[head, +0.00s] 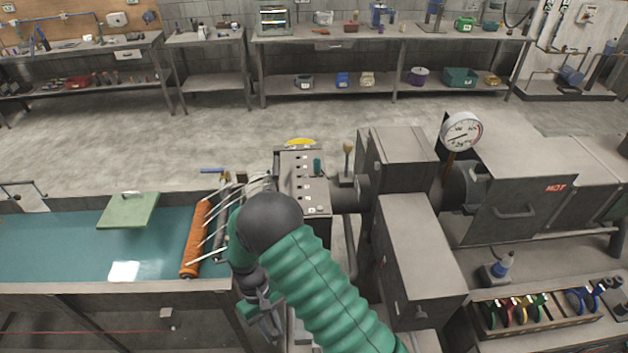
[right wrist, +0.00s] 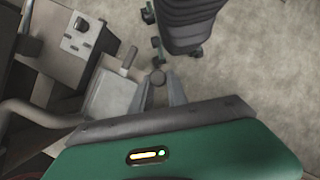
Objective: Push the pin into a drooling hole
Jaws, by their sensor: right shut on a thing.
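My right gripper (head: 266,312) hangs low at the front of the machine, below my bent arm. In the right wrist view the right gripper (right wrist: 162,92) has its fingers closed around a small grey round-headed thing, which looks like the pin (right wrist: 158,77). Most of it is hidden between the fingers. Pale strands (head: 222,215) run from the machine's dark end block (head: 305,180) to an orange roller (head: 196,238). The holes they come from are hidden or too small to make out. My left gripper is not in view.
A water-filled trough (head: 60,245) lies left, with a green plate (head: 128,210) on its far edge. A tool rack (head: 535,312) is at lower right.

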